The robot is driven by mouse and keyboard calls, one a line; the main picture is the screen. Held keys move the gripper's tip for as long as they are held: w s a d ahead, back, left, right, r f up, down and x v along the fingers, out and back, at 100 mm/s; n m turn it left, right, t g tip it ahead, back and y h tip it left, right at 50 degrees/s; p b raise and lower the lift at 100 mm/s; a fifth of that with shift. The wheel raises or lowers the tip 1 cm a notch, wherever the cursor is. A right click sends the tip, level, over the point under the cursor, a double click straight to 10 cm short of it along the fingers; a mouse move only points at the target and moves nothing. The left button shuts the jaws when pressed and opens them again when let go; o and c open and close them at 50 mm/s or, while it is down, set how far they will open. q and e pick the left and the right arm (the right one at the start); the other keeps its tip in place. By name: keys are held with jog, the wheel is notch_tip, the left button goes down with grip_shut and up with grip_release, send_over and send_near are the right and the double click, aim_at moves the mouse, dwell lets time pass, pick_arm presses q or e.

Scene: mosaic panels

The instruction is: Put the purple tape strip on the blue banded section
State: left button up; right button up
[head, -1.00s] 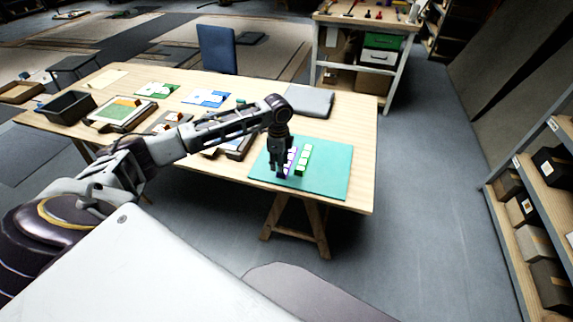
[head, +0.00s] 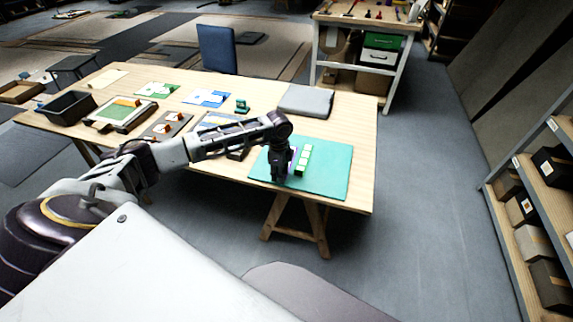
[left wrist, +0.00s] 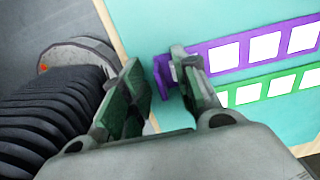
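The purple tape strip (left wrist: 228,55) with white squares lies on a teal mat (head: 333,180). In the head view a sliver of the strip (head: 293,160) shows beside my left gripper (head: 279,179), which hides the rest. In the left wrist view my left gripper (left wrist: 157,62) is open over the strip's near end. Its right finger overlaps the strip and its left finger stands apart from it. The strip's end tab shows between the fingers. A framed panel (head: 214,118) with a bluish band is partly hidden behind my arm. My right gripper is not in view.
A green strip (head: 303,161) lies beside the purple one. A grey pad (head: 305,101), a small green object (head: 242,106), other panels and a black bin (head: 66,107) are on the wooden table (head: 362,135). The mat's right part is clear.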

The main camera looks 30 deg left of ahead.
pick_arm(q)
jog(key=shift+c, duration=0.2)
grip_shut()
jog(key=shift+r, duration=0.1)
jog(key=shift+r, duration=4.95)
